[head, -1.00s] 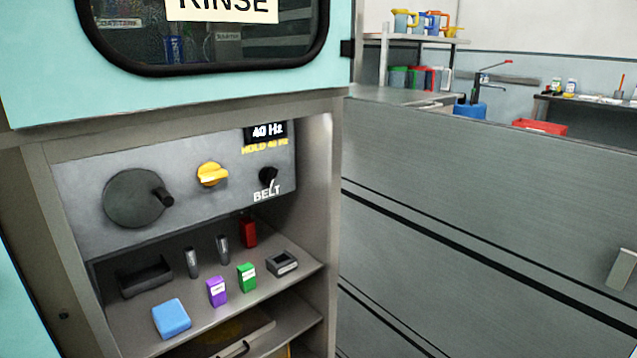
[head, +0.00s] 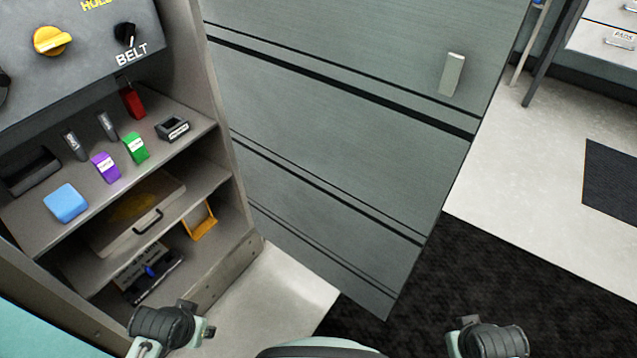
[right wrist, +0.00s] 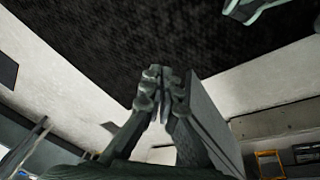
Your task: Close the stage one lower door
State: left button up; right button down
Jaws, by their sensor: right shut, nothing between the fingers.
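The stage one lower door (head: 330,130) is a large grey panel with dark horizontal lines. It stands wide open, swung out from the right side of the cabinet. Its pale handle (head: 452,75) is near the free edge. The open cabinet (head: 232,165) shows its shelves at left. In the right wrist view my right gripper (right wrist: 160,95) is shut and empty, above the floor. A grey panel, seemingly the door (right wrist: 212,125), stands just right of it; I cannot tell whether they touch. In the head view only parts of my arms show at the bottom edge. My left gripper is out of view.
The cabinet shelves hold a blue block (head: 66,203), a purple box (head: 106,167), a green box (head: 136,148) and a tray with a handle (head: 135,215). A dark mat (head: 470,285) covers the floor beyond the door. Drawers (head: 605,40) stand at the far right.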

aim_at(349, 154)
jog(key=l+u, duration=0.35)
jog(key=l, duration=0.2)
jog(key=l+u, duration=0.35)
jog(key=l, duration=0.2)
jog(key=l+u, duration=0.35)
jog(key=l, duration=0.2)
jog(key=l+u, duration=0.35)
jog(key=l, duration=0.2)
jog(key=l+u, duration=0.35)
jog(key=l, duration=0.15)
jog(key=l+u, duration=0.35)
jog(key=l, duration=0.2)
jog(key=l+u, duration=0.35)
jog(key=l, duration=0.2)
